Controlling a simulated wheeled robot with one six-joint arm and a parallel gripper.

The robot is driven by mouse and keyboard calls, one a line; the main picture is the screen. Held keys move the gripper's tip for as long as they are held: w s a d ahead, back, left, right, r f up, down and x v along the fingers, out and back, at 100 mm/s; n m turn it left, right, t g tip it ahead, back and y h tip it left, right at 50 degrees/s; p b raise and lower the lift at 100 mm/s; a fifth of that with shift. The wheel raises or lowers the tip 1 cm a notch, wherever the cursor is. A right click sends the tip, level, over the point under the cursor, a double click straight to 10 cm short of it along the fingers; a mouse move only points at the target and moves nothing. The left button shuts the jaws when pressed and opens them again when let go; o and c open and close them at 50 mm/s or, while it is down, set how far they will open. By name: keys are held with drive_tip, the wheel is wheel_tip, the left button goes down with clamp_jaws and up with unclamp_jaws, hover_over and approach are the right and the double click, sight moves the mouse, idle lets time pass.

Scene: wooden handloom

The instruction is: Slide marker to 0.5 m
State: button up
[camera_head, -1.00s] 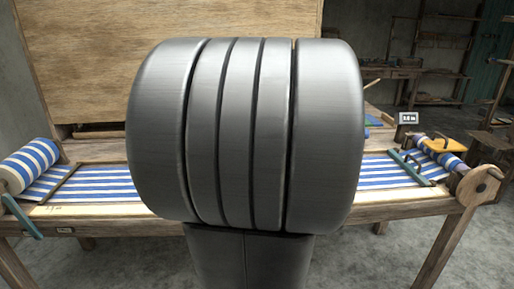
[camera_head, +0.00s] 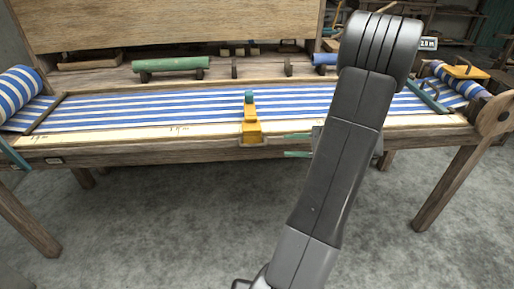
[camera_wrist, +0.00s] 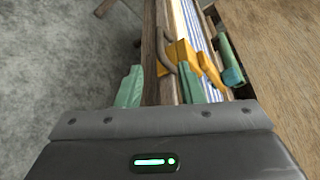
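The marker (camera_head: 251,127) is a yellow-orange slider with a teal tip, standing at the loom's front rail (camera_head: 130,145) near the middle of the head view. In the wrist view an orange body (camera_wrist: 183,58) with a dark curved handle lies just ahead of my fingers. My gripper (camera_head: 298,146) has green fingers, partly hidden behind my arm, to the right of the marker. In the wrist view my gripper (camera_wrist: 160,87) has its two fingers apart, with the wooden rail edge between them. I see no clear grip on the marker.
Blue-and-white striped cloth (camera_head: 110,108) covers the loom bed. A green roll (camera_head: 172,64) lies behind it. A small sign (camera_head: 428,43) stands at the back right, its text too small to read surely. A teal lever (camera_head: 428,97) is at right. Floor in front is clear.

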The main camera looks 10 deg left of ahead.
sight(259, 146)
drive_tip(key=x, duration=1.3)
drive_tip(key=shift+s+b, duration=0.1)
drive_tip(key=shift+b, duration=0.2)
drive_tip(key=shift+d, duration=0.1)
drive_tip(key=shift+c, duration=0.4)
clamp_jaws()
